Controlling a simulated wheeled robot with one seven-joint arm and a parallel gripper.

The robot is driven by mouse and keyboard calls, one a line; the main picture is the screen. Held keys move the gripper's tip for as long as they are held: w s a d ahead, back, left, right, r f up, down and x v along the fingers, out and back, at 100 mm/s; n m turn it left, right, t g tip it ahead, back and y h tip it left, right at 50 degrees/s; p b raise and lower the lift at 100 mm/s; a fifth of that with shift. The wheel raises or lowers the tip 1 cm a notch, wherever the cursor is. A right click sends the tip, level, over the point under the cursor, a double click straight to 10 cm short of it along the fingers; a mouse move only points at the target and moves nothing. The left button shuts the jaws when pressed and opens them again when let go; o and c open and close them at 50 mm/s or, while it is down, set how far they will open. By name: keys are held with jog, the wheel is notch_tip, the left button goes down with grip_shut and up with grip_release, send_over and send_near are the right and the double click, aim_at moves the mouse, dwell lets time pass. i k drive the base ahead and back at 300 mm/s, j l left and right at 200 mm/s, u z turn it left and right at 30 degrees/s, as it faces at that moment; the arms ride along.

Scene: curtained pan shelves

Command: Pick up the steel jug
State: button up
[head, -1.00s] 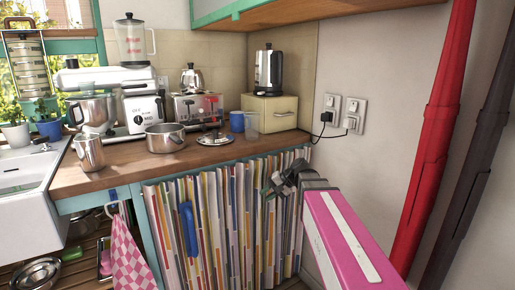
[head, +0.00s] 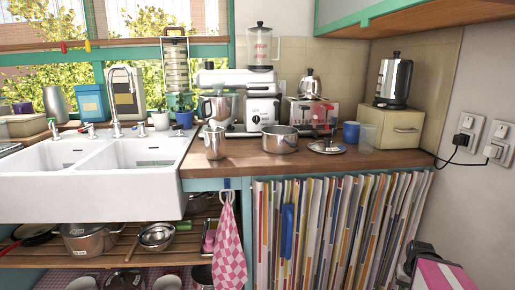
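A small steel jug (head: 215,143) stands upright at the front left of the wooden counter, beside the sink. A taller grey metal jug-like vessel (head: 57,106) stands on the window ledge behind the sink; I cannot tell its exact kind. My gripper (head: 405,268) is low at the right edge of the head view, in front of the striped curtain, far right of and below the steel jug. It is dark and partly cut off by the frame, and its fingers are too unclear to tell open from shut. Nothing is seen held in it.
A steel pot (head: 280,140) and a loose lid (head: 327,147) lie right of the jug. A stand mixer (head: 240,90) is behind it. The white double sink (head: 90,192) is to the left. A pink checked towel (head: 228,246) hangs below. A striped curtain (head: 335,230) closes the right side.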

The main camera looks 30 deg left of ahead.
aim_at(214, 136)
jog(key=u, duration=1.95)
